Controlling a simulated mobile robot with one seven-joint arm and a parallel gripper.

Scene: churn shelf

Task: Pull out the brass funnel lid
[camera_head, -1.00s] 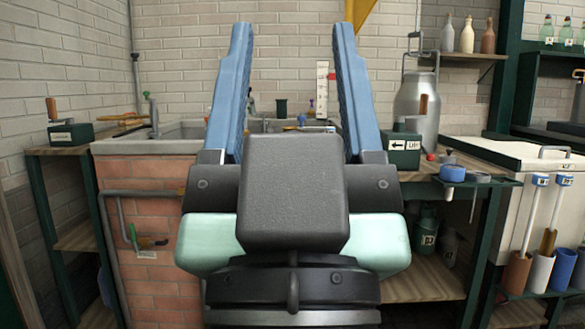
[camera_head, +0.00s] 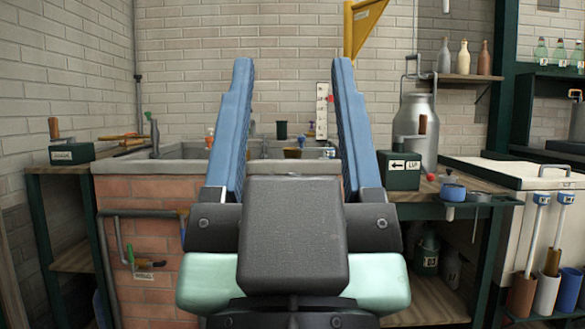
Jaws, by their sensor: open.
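My gripper (camera_head: 292,66) is open and empty in the middle of the head view, its two blue fingers upright and wide apart. The sink and the brick wall show between them. I cannot pick out a brass funnel lid with certainty.
A brick-fronted sink (camera_head: 140,188) stands behind my gripper. A metal churn (camera_head: 414,128) and a dark green box (camera_head: 398,172) with an arrow label stand to the right. A blue pot (camera_head: 452,192) sits at the bench edge. Another green box (camera_head: 72,153) stands at left. Bottles (camera_head: 463,57) line a shelf.

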